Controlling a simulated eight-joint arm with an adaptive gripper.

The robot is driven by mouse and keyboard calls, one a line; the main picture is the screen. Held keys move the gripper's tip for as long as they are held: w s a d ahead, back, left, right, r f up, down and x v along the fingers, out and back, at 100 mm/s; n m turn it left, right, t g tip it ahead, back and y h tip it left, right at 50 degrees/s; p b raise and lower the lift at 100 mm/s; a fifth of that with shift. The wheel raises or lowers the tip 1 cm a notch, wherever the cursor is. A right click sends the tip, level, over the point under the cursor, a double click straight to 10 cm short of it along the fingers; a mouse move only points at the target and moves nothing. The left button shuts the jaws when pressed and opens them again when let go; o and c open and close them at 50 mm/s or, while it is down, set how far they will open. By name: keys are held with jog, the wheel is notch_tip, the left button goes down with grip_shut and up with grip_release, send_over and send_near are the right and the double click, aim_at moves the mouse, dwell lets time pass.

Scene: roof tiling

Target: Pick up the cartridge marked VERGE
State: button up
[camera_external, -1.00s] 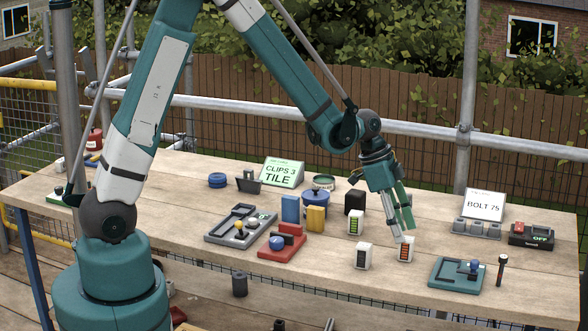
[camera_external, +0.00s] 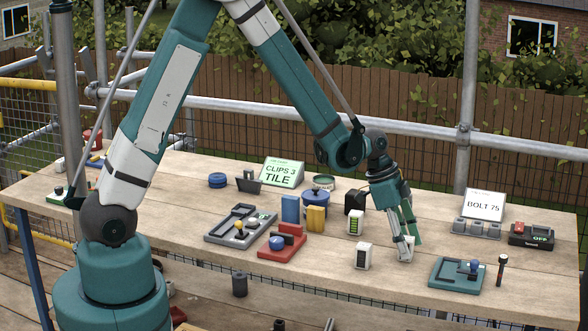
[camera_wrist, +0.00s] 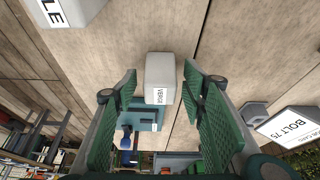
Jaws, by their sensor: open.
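The cartridge marked VERGE (camera_wrist: 160,75) is a small pale block, its label readable in the wrist view. It stands on the table between the two green fingers of my gripper (camera_wrist: 161,88), with a visible space on each side. In the outside view my gripper (camera_external: 408,243) reaches down over this cartridge (camera_external: 404,254), and its fingers hide part of it. My gripper is open and holds nothing.
A white cartridge (camera_external: 362,256) with dark bars stands close by on the left, and one with green bars (camera_external: 355,223) stands behind it. In the wrist view a pale block (camera_wrist: 75,10) has a label ending in "LE". A teal tray (camera_external: 447,275) lies to the right.

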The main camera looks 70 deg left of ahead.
aim_at(408, 239)
dwell(0.4)
jog(key=c, duration=0.9)
jog(key=shift+c, duration=0.2)
jog(key=shift+r, duration=0.1)
jog(key=shift+c, duration=0.2)
jog(key=shift+r+p, duration=0.7)
jog(key=shift+r, duration=4.25)
